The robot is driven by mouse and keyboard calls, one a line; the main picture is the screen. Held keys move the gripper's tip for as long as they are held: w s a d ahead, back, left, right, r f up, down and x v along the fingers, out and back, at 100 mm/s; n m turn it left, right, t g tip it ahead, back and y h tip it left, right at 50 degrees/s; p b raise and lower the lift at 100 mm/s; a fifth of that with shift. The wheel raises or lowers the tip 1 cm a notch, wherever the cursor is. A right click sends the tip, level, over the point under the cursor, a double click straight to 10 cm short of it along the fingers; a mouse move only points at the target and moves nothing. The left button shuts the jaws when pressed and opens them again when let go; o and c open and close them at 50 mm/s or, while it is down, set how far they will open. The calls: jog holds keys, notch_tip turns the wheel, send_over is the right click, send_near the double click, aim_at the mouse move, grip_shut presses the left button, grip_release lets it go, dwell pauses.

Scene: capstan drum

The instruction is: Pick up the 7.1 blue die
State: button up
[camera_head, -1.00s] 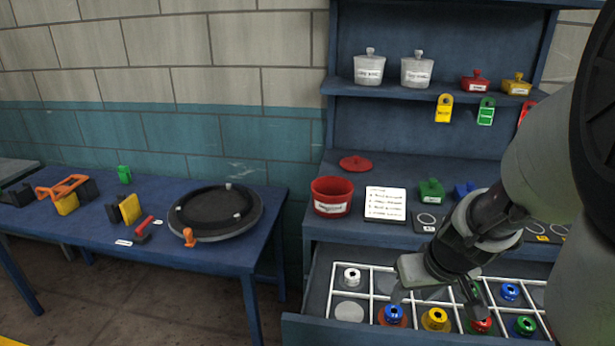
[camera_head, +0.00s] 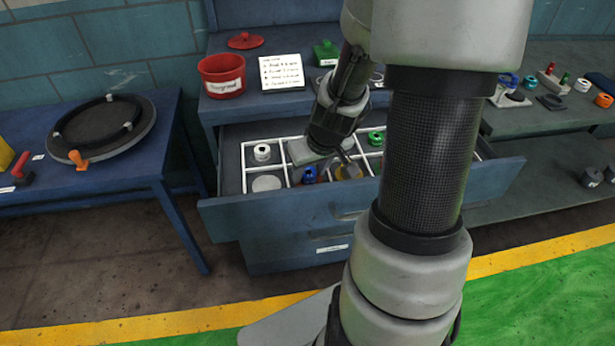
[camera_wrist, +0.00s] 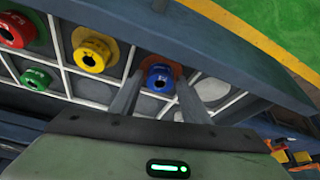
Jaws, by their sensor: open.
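A blue die (camera_wrist: 160,77) sits on an orange disc in a compartment of the open drawer; its size label cannot be read. In the head view the same blue die (camera_head: 308,175) shows only partly, below my gripper. My gripper (camera_head: 329,170) is open over the drawer. In the wrist view its two fingers (camera_wrist: 160,90) stand to the left and right of the blue die, with nothing gripped. I cannot tell whether the fingertips are down to the die's height.
White dividers part the drawer (camera_head: 230,215). Yellow (camera_wrist: 90,56), red (camera_wrist: 16,31) and green (camera_wrist: 37,79) dies sit in nearby compartments. A white die (camera_head: 262,152) sits at back left. A red container (camera_head: 222,78) stands on the bench behind.

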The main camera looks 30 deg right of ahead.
jog(key=c, duration=1)
